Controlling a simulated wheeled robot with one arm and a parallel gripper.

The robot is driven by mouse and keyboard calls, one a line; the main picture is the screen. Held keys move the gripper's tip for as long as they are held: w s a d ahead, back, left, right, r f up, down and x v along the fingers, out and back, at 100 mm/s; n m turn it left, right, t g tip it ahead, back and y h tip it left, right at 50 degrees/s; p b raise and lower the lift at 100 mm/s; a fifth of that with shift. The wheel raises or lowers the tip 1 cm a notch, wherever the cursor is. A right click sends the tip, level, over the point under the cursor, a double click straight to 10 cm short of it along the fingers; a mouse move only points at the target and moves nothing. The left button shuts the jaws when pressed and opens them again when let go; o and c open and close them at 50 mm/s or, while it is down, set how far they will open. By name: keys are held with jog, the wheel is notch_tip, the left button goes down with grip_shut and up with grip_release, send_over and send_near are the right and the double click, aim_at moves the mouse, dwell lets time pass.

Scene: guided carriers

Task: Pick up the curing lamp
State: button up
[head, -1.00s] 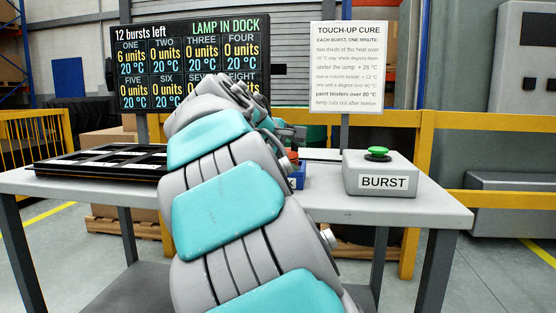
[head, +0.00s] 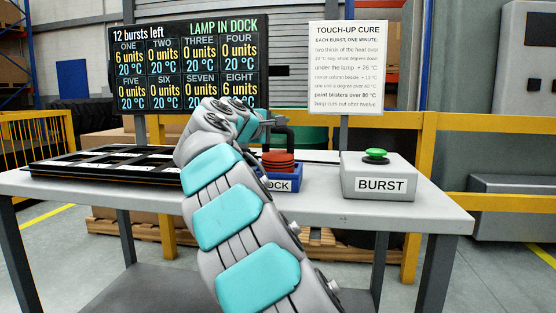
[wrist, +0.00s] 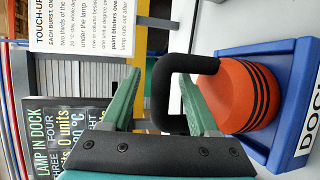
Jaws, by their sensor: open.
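The curing lamp (head: 279,161) is a red-orange round body with dark bands and a black bent handle. It sits upright in the blue dock (head: 289,184) on the table, partly behind my arm in the head view. In the wrist view the lamp (wrist: 240,98) is at right, in the blue dock (wrist: 287,118). My gripper (wrist: 160,80) is open, its green fingers on either side of part of the black handle (wrist: 168,90). I cannot tell whether a finger touches it. In the head view my gripper (head: 266,126) is at the handle, above the body.
A grey box with a green button, labelled BURST (head: 378,176), stands right of the dock. A black gridded tray (head: 100,163) lies at left. The status board (head: 188,65) reads "LAMP IN DOCK" and "12 bursts left". A notice sheet (head: 349,68) stands behind the table.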

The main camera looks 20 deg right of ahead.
jog(key=shift+x, duration=1.2)
jog(key=shift+f, duration=0.1)
jog(key=shift+s, duration=0.1)
jog(key=shift+c, duration=0.3)
grip_shut()
